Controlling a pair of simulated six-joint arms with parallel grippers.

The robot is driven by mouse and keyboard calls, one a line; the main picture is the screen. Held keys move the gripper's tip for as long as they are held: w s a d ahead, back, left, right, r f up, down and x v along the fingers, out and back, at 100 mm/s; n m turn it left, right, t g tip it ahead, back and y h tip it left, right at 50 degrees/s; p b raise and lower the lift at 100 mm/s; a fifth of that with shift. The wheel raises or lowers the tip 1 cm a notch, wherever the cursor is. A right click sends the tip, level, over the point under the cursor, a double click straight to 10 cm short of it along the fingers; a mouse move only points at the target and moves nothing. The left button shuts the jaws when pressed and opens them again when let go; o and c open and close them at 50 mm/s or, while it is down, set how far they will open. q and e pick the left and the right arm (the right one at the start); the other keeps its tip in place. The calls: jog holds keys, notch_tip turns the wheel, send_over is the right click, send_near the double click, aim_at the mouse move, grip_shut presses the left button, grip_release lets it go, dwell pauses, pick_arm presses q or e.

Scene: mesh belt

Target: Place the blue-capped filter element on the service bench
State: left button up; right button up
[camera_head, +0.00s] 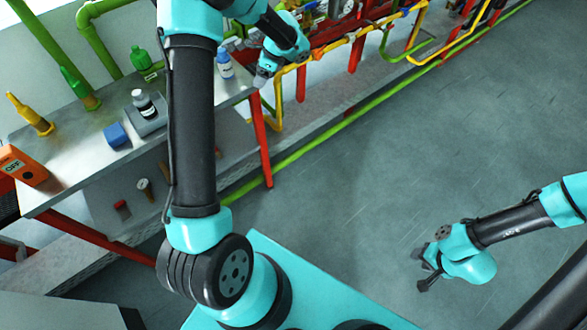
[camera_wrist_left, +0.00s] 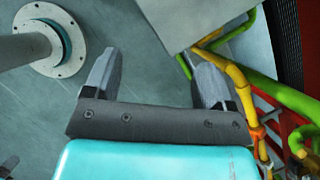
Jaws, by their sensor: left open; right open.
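The blue-capped filter element (camera_head: 225,66), a small white cylinder with a blue top, stands upright near the right end of the service bench (camera_head: 82,160), a grey metal top on red legs. My left gripper (camera_head: 260,80) is just right of it, by the bench's end, and apart from it as far as I can tell. In the left wrist view my left gripper (camera_wrist_left: 158,80) is open with only floor between its fingers. The filter element does not show there. My right gripper (camera_head: 425,272) is open and empty over the floor at the right.
The bench holds a black-capped bottle (camera_head: 144,104) on a grey block, a blue block (camera_head: 116,135), green and yellow bottles and an orange OFF box (camera_head: 20,164). Yellow pipes (camera_head: 278,100) and red posts stand beside the left gripper. The floor (camera_head: 340,180) is clear.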

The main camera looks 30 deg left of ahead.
pick_arm(q)
jog(key=s+d+f+n+t+h, duration=0.1)
jog(key=s+d+f+n+h, duration=0.3)
jog(key=d+f, duration=0.55)
jog(key=s+d+f+n+h, duration=0.25)
jog(key=s+d+f, duration=0.35)
jog(key=d+f, duration=0.3)
jog(key=s+d+f+n+t+h, duration=0.2)
jog(key=s+d+n, duration=0.6)
jog(key=s, duration=0.4)
jog(key=shift+s+f+t, duration=0.15)
jog(key=shift+f+t, duration=0.15)
jog(key=shift+f, duration=0.3)
jog(key=shift+d, duration=0.1)
